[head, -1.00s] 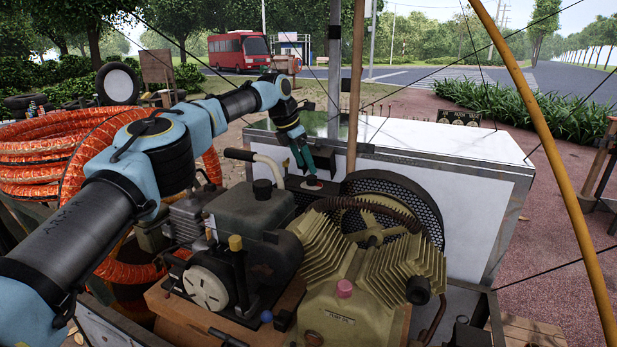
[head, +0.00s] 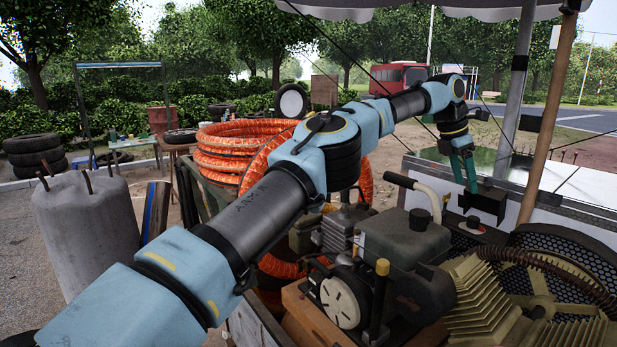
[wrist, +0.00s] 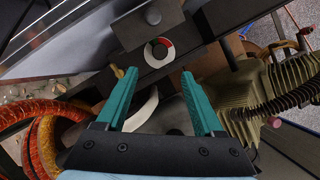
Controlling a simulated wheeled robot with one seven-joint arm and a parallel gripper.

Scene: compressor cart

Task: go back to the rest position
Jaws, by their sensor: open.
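My gripper (head: 471,188) is at the far end of my outstretched arm, above the compressor cart, pointing down. In the wrist view its two teal fingers (wrist: 158,76) are spread apart with nothing between them. A round dial (wrist: 159,52) with red and white segments sits on a dark panel just beyond the fingertips in that view. In the head view the dial (head: 473,222) shows small, below the gripper and apart from it.
The engine (head: 405,235) with its curved handle and the ribbed compressor (head: 485,300) stand below my arm. Orange hose coils (head: 232,155) lie behind it. A wooden post (head: 548,110) and thin cables rise right of the gripper. A concrete cylinder (head: 88,235) stands at left.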

